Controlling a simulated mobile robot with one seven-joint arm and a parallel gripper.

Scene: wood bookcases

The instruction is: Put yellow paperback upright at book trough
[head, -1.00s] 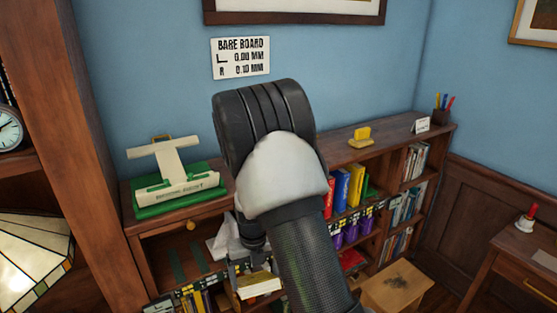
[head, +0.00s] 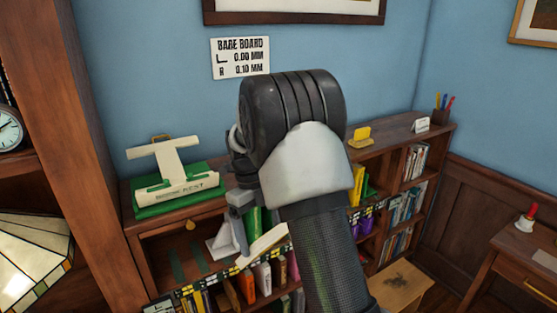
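My gripper (head: 241,238) is low in the middle of the head view, in front of the bookcase and partly hidden by my arm. It appears shut on a thin book, which I take for the yellow paperback (head: 266,243). Its cream page edge faces the camera and slants up to the right, and its cover is mostly hidden. Another yellow book (head: 357,184) stands on the shelf just right of my arm. I cannot tell which part of the shelving is the book trough.
The low bookcase (head: 400,133) runs along the blue wall. A green board (head: 150,212) with a cream T-shaped piece is on its top at left. Several upright books (head: 263,278) stand below my gripper. A wooden stool (head: 400,285) and a side table (head: 530,250) are at right.

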